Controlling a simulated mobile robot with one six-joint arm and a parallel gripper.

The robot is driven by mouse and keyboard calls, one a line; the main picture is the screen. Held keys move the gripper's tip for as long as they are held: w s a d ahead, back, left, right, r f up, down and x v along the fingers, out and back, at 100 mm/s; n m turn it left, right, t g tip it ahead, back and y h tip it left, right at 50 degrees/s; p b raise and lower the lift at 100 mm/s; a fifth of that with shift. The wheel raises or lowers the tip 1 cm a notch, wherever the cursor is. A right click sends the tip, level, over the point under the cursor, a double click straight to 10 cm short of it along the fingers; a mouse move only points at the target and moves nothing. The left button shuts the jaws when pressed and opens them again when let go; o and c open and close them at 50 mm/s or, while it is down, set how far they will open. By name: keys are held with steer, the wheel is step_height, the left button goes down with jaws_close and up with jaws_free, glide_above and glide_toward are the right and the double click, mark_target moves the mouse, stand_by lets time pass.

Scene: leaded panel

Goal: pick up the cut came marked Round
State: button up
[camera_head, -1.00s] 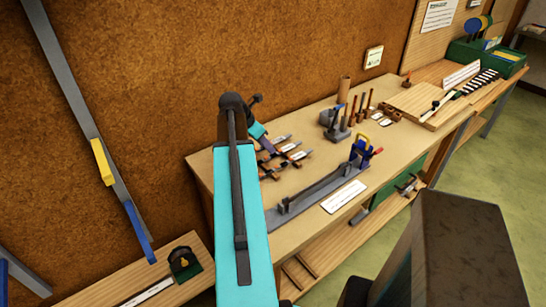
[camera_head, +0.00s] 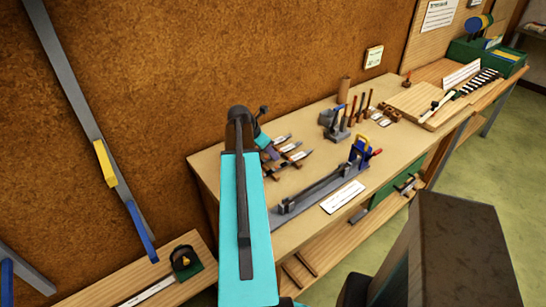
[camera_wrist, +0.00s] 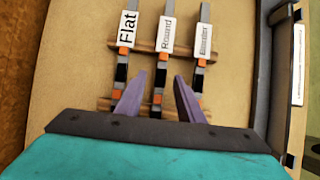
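In the wrist view three grey strips lie side by side on a wooden rack, each with a white tag and orange and black bands. The middle one is the came marked Round (camera_wrist: 167,36). The came marked Flat (camera_wrist: 128,30) is on its left; one on its right (camera_wrist: 204,40) has a tag too small to read surely. My gripper (camera_wrist: 159,76) is open, its purple fingers on either side of the Round came's near end, with nothing visibly gripped. Height above it is unclear. In the head view my gripper (camera_head: 268,150) is at the rack, partly hidden by my arm.
The rack's wooden bars (camera_wrist: 181,56) run under the strips. On the bench (camera_head: 230,160), a grey long fixture with a blue clamp (camera_head: 359,152) stands in front, and a tool holder (camera_head: 335,124) stands behind right. A brown wall (camera_head: 280,50) rises behind.

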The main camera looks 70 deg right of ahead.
mark_target(270, 157)
steer(key=shift+c, duration=0.4)
jaws_close()
steer(key=shift+r, duration=0.25)
steer(key=shift+r+b, duration=0.7)
steer(key=shift+r, duration=0.75)
steer(key=s+a+b, duration=0.2)
steer(key=s+a, duration=0.1)
steer(key=s, duration=0.4)
steer(key=s+a+r+b, duration=0.1)
steer(key=s+a+b, duration=0.2)
steer(key=s, duration=0.4)
steer(key=shift+s+a+r, duration=0.15)
steer(key=shift+s+r, duration=0.15)
steer(key=shift+s, duration=0.05)
